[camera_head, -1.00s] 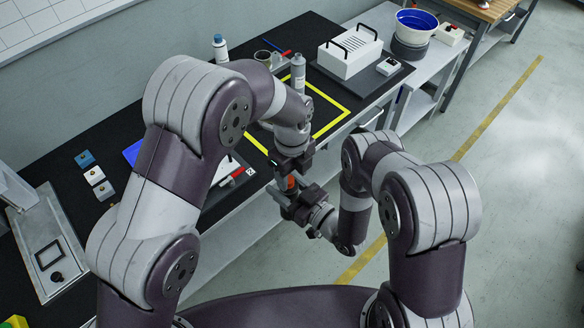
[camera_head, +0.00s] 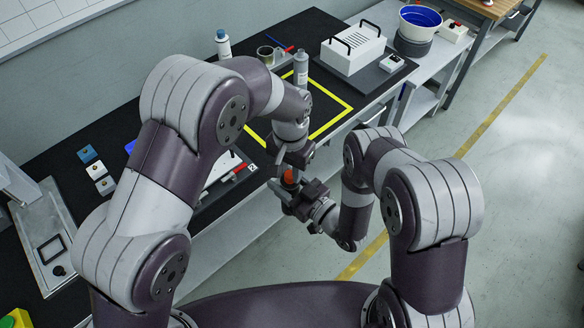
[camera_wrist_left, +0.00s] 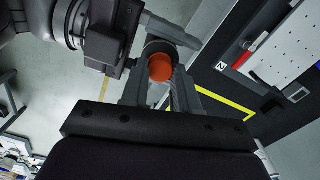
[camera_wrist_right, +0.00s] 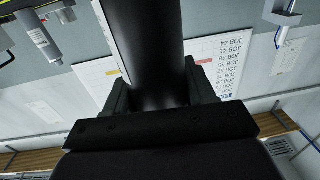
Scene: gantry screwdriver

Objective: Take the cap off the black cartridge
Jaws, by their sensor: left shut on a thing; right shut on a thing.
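The orange cap (camera_wrist_left: 160,68) shows between the fingers of my left gripper (camera_wrist_left: 160,92), which is shut on it. In the head view the orange cap (camera_head: 288,177) lies between my left gripper (camera_head: 291,165) above and my right gripper (camera_head: 297,197) below. The black cartridge (camera_wrist_right: 145,45) is held in my right gripper (camera_wrist_right: 160,100), which is shut on it; a white label runs along one side. A dark round part shows just behind the cap in the left wrist view. I cannot tell whether cap and cartridge still touch.
Both grippers are in the air off the black bench's (camera_head: 318,30) front edge. On the bench are a white box (camera_head: 352,48) with black handles, a grey bottle (camera_head: 301,70), a yellow-outlined area (camera_head: 338,127) and small blocks (camera_head: 96,171). A blue-lined bowl (camera_head: 420,17) stands beyond.

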